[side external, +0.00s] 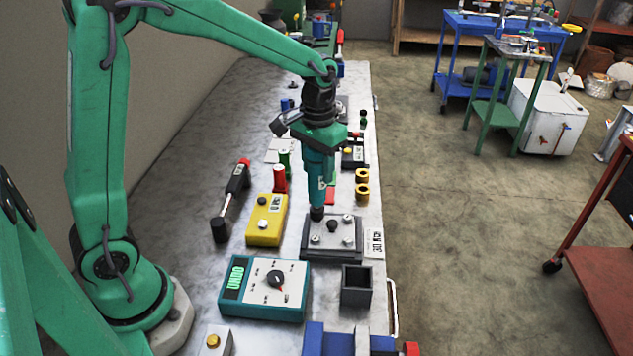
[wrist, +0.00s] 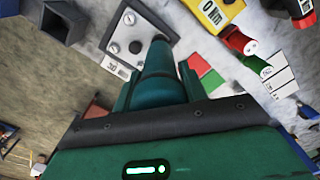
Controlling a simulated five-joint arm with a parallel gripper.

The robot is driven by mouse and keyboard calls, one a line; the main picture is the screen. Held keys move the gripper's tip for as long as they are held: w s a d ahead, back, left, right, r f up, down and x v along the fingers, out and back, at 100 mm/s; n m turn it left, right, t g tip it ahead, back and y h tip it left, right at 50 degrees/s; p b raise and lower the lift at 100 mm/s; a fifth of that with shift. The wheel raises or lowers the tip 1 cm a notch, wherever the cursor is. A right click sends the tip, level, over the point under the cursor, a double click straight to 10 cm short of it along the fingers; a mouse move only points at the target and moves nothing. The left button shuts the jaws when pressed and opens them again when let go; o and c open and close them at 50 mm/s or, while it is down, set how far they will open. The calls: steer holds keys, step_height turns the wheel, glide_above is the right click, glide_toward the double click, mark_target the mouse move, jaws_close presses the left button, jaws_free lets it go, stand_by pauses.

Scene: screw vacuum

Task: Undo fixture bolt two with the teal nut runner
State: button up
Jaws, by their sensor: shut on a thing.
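My gripper (side external: 318,138) is shut on the teal nut runner (side external: 318,172) and holds it upright, nose down. Its dark nose is at the far left corner of the grey fixture plate (side external: 325,251); I cannot tell whether it touches. The plate carries a black knob (side external: 332,226) and pale bolts, including far right (side external: 347,218), near left (side external: 316,239) and near right (side external: 347,241). The far left bolt spot is hidden by the nose. In the wrist view, the runner (wrist: 162,68) reaches toward the plate (wrist: 143,33), and the jaws are partly visible.
A teal control box (side external: 255,300) with a dial and a green display, seemingly reading UNDO, stands nearby. A yellow box (side external: 267,220) is left of the plate. A dark open bin (side external: 357,288) is at its near right. Yellow rings (side external: 362,192) and a red-black tool (side external: 232,198) lie around.

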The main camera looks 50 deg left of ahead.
steer(key=shift+f, duration=0.9)
stand_by(4.3)
steer(key=shift+r, duration=2.65)
steer(key=shift+a, duration=0.1)
steer(key=shift+s+a+r+m, duration=0.2)
steer(key=shift+s+a+m, duration=0.05)
steer(key=shift+m, duration=0.45)
